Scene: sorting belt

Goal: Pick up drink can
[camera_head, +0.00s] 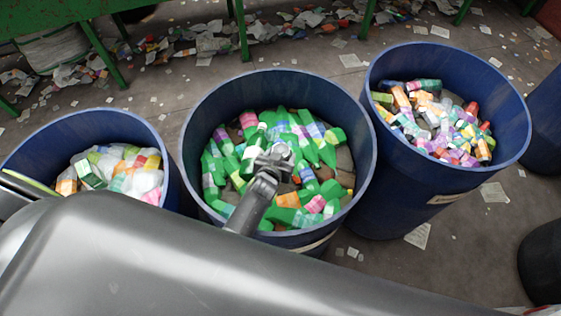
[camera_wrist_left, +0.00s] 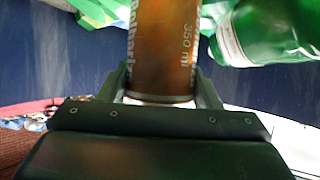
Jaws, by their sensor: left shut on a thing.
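An orange-brown drink can (camera_wrist_left: 163,50) with "350 ml" lettering stands between the fingers of my left gripper (camera_wrist_left: 163,92) in the left wrist view. The gripper is shut on it. In the head view my left gripper (camera_head: 276,160) is over the middle blue bin (camera_head: 192,108), among green bottles. The can is hard to make out there. A green bottle (camera_wrist_left: 262,38) lies right beside the can in the left wrist view. My right gripper is in neither view.
The middle bin holds several green bottles (camera_head: 310,148) and cartons. A left bin (camera_head: 60,133) and a right bin (camera_head: 385,150) hold mixed cartons and containers. Green metal legs (camera_head: 240,30) and scattered paper litter lie behind the bins.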

